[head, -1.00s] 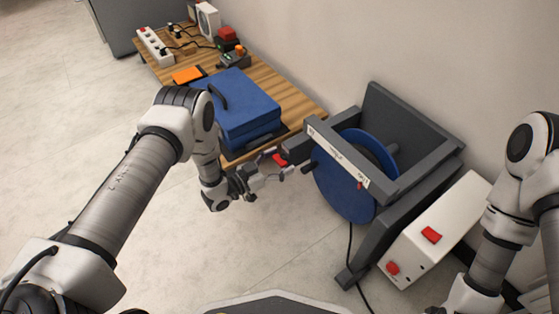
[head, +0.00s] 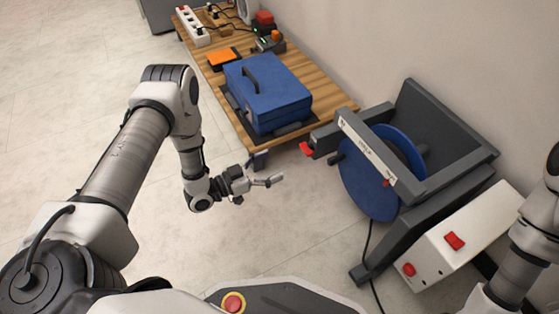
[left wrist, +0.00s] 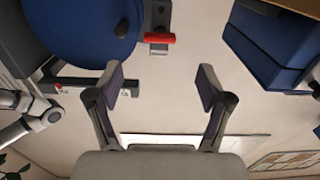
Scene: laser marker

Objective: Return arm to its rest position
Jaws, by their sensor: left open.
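My left arm comes in from the left in the head view. Its gripper (head: 268,172) is open and empty, over the floor in front of the wooden table and left of the grey frame. In the left wrist view the two fingers (left wrist: 161,90) stand wide apart with nothing between them. My right arm (head: 525,255) shows partly at the right edge; its gripper is out of view.
A blue case (head: 270,100) sits on the wooden table (head: 335,98). A grey frame (head: 440,165) with a blue disc (head: 365,175) and a red handle (head: 306,148) stands to the right, beside a white box (head: 480,225) with red switches. Pale floor (head: 60,120) is clear at left.

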